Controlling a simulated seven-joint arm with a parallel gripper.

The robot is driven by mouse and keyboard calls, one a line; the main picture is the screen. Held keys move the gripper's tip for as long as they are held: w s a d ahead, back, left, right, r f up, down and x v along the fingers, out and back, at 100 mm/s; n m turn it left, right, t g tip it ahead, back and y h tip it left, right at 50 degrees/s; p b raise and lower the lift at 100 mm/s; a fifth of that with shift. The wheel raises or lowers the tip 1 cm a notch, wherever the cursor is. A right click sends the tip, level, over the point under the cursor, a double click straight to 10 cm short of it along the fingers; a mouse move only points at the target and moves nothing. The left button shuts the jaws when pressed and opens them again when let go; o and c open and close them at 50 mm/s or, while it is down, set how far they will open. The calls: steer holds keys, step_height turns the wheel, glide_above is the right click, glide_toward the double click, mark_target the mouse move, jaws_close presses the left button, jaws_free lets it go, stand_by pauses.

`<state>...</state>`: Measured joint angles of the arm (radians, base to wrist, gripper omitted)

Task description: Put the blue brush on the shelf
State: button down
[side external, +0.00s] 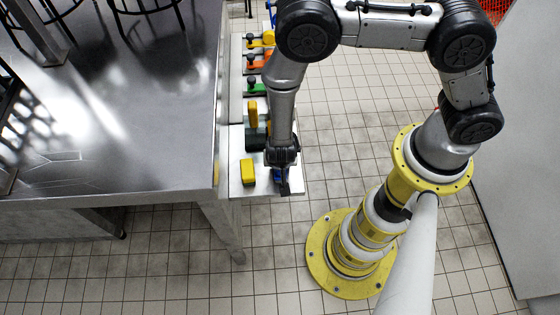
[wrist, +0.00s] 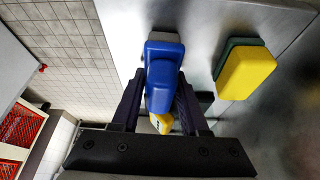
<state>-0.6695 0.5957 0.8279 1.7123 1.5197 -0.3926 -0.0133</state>
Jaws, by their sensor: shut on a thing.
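The blue brush (wrist: 164,75) is between the two dark fingers of my gripper (wrist: 157,105) in the wrist view. My gripper is shut on it. In the side view my gripper (side external: 282,182) points down over the near right end of a pale shelf (side external: 265,187) along the metal table. Only a little blue shows there between the fingers. The shelf surface also shows in the wrist view (wrist: 200,50), behind the brush. I cannot tell whether the brush touches it.
A yellow sponge (side external: 248,172) with a green side lies left of my gripper; it also shows in the wrist view (wrist: 247,73). Another yellow item (side external: 252,113) and green (side external: 257,89), orange (side external: 259,61) and yellow (side external: 262,40) brushes line the ledge farther back. Tiled floor lies right.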

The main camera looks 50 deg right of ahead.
steer(key=shift+f, duration=0.15)
steer(key=shift+c, duration=2.1)
jaws_free()
steer(key=v, duration=1.2)
steer(key=w+a+r+n+t+y, duration=0.1)
steer(key=w+r+n+y, duration=0.2)
steer(key=r, duration=0.8)
steer(key=w+a+r+n+t+y, duration=0.25)
steer(key=r+y, duration=0.25)
steer(key=r, duration=0.5)
steer(key=s+d+r+n, duration=0.3)
steer(key=s+d+r, duration=0.3)
steer(key=d+r, duration=0.2)
steer(key=s+d+r+n+h, duration=0.1)
steer(key=s+d+h, duration=0.3)
steer(key=s+d, duration=0.7)
steer(key=shift+d+r+g+h, duration=0.3)
steer(key=shift+d+g, duration=0.15)
steer(key=shift+d, duration=0.4)
